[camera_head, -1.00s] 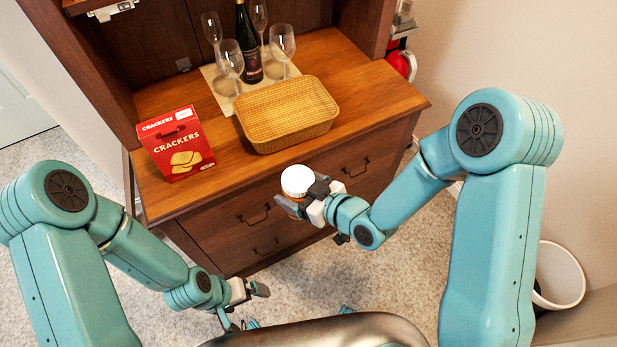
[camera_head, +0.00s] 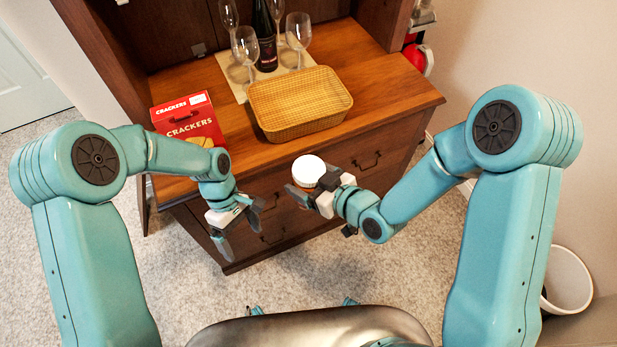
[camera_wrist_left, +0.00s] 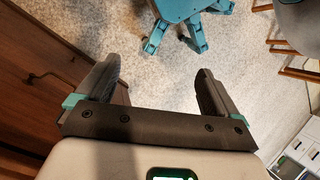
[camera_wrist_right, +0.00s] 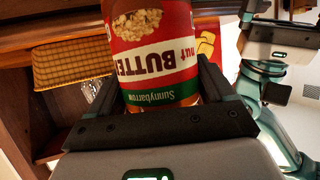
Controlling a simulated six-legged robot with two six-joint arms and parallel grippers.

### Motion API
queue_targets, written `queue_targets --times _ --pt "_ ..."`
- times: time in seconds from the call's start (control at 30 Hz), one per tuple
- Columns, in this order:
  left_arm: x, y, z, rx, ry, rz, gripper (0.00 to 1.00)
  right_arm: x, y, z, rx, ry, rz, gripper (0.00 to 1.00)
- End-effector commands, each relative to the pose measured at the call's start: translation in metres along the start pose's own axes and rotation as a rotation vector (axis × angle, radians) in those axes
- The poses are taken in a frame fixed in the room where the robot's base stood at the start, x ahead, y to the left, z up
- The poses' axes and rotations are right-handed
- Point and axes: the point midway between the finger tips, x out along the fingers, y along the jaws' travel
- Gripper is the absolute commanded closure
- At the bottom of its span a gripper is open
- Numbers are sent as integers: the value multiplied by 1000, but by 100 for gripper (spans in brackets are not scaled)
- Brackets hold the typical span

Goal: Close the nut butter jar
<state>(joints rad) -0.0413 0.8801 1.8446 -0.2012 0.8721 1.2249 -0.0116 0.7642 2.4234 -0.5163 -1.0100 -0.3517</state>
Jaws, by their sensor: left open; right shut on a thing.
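The nut butter jar (camera_head: 308,169) is in my right gripper (camera_head: 308,187), held up in front of the hutch's drawers. Its round white top faces the head camera; I cannot tell how the lid sits. In the right wrist view the jar's red, white and green label (camera_wrist_right: 155,60) is upside down between the fingers, and its upper end is cut off by the frame. My left gripper (camera_head: 244,228) is open and empty, to the left of the jar and a little lower in the picture, apart from it. In the left wrist view its two fingers (camera_wrist_left: 150,90) are spread over bare floor.
On the hutch counter (camera_head: 375,100) stand a red cracker box (camera_head: 188,120), a wicker basket (camera_head: 300,103), a dark bottle (camera_head: 265,40) and several wine glasses (camera_head: 246,48). A white bin (camera_head: 567,280) is at the right. The carpet between my arms is clear.

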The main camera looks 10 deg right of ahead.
Motion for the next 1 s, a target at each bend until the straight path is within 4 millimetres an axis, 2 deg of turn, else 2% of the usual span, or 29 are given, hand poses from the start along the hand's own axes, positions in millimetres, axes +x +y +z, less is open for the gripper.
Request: queue_targets --times 0.03,0.17,0.3,0.4,0.5,0.6,0.7,0.83,1.0 --pt "-25 14 2 -18 44 -4 5 0 0 -1 -1 3 1 100" --pt "-83 39 17 -58 145 -5 5 0 0 -1 -1 3 1 100" --pt "-141 65 46 -42 246 40 5 0 0 -1 -1 3 1 100" --pt "-176 82 75 14 306 97 5 0 0 -1 -1 3 1 100" --pt "-202 98 105 75 351 167 5 0 0 -1 -1 3 1 100" --pt "-214 105 135 132 378 205 5 0 0 -1 -1 3 1 100" --pt "-217 107 158 177 395 216 5 0 0 -1 -1 3 1 100" --pt "-218 108 172 205 405 220 5 0 0 -1 -1 3 1 100" --pt "-217 108 173 210 406 220 5 0 0 -1 -1 3 1 100"
